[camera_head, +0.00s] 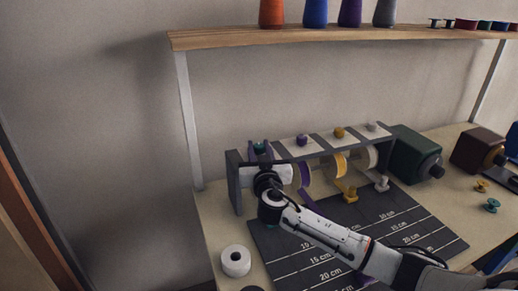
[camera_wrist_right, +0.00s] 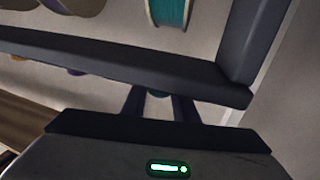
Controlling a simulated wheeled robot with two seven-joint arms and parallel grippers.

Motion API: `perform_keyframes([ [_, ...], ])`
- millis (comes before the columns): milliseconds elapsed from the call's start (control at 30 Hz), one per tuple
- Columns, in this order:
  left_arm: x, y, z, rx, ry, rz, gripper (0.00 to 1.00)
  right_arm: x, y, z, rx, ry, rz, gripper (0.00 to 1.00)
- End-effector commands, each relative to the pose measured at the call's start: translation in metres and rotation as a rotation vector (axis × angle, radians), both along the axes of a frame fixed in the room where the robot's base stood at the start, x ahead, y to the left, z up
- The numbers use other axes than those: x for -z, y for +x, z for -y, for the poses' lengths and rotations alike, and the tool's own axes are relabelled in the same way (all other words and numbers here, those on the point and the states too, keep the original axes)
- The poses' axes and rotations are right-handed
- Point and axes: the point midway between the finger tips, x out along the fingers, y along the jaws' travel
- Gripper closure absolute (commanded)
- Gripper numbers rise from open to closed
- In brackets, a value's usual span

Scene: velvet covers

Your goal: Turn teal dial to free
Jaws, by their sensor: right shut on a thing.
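The teal dial (camera_head: 259,147) is at the left end of the sloped top of a dark ribbon rack (camera_head: 233,184). My right gripper (camera_head: 260,149) is at the dial, with one dark finger on each side, and is shut on it. My left gripper is not in view.
Purple (camera_head: 302,141), mustard (camera_head: 339,132) and pale (camera_head: 372,126) dials sit along the rack to the right. A dark measuring mat (camera_head: 420,215) lies in front. A white roll (camera_head: 236,261) stands front left. A wooden shelf (camera_head: 230,38) with cones hangs above.

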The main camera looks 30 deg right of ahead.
Motion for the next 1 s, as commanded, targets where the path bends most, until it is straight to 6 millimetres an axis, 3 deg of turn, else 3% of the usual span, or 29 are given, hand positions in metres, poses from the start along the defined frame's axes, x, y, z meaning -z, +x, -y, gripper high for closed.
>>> perform_keyframes([
  [233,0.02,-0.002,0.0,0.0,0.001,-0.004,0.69,0.006,-0.001,0.003,-0.157,0.001,-0.004,0.96],
  [500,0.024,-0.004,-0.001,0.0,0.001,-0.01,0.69,0.002,0.0,0.001,-0.35,0.0,-0.006,0.96],
  [933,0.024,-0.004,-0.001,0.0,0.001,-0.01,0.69,0.001,0.0,0.0,-0.389,0.001,-0.001,0.96],
  [967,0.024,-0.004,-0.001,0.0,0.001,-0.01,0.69,0.001,0.0,0.0,-0.389,0.001,-0.001,0.7],
  [1000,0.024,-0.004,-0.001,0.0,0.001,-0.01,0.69,0.001,0.0,0.0,-0.389,0.001,-0.001,0.64],
])
